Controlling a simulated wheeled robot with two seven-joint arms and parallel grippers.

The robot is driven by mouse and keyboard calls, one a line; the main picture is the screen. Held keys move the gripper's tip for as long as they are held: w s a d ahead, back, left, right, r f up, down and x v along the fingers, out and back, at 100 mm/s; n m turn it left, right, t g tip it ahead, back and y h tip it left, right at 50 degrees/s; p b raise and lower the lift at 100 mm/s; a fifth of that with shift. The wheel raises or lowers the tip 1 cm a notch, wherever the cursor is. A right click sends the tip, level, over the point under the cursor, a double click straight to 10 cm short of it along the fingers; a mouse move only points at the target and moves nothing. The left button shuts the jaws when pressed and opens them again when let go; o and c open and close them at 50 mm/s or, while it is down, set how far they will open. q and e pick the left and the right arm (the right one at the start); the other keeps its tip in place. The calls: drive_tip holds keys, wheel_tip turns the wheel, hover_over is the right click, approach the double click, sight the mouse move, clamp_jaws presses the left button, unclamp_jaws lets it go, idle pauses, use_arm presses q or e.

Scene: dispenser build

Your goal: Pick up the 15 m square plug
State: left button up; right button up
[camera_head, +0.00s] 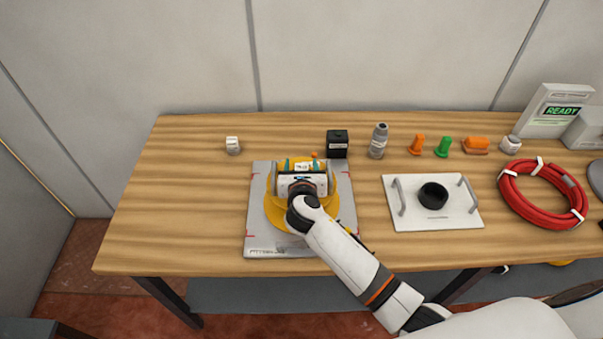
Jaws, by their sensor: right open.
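My right gripper (301,168) is open above a yellow round piece (275,215) on a grey plate (257,240). Its white body and arm hide much of that piece. Small teal, white and orange parts show just beyond the gripper; I cannot tell whether a finger touches them. I cannot identify the 15 m square plug for certain, as the small labels are unreadable. A small white block (233,146) stands left of the plate, and a black labelled block (337,144) stands behind its right corner. Both are apart from the gripper. My left gripper is out of view.
Along the back stand a grey bottle (378,142), an orange peg (417,145), a green peg (443,147) and an orange piece (476,145). A white tray (410,219) and a red hose coil (509,195) lie right. The table's left end is clear.

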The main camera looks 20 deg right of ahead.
drive_tip(key=shift+r, duration=0.1)
drive_tip(key=c, duration=1.2)
